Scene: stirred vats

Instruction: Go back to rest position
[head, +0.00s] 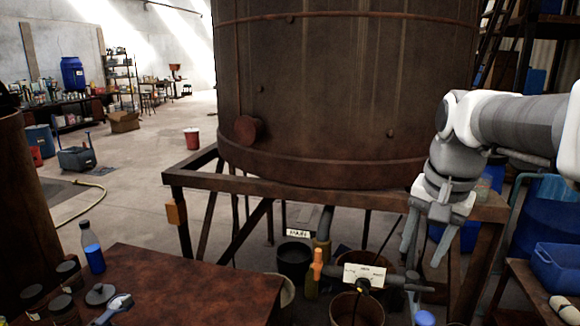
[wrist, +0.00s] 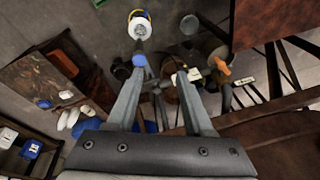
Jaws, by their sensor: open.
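My gripper (head: 422,255) hangs at the right of the head view, fingers pointing down, in front of the right part of the vat's stand. Its two fingers are apart and nothing is between them. The wrist view also shows my gripper (wrist: 160,72) open and empty, above a cluttered floor area. The arm reaches in from the right edge of the head view. A big rusty vat (head: 340,100) stands behind it on a brown metal frame (head: 280,187).
A rusty table (head: 190,285) at the lower left holds a blue bottle (head: 92,248) and several dark jars. Below the vat are a valve with an orange handle (head: 317,265), a white label (head: 364,275) and buckets (head: 294,262). Blue barrels stand right. The floor at left is mostly clear.

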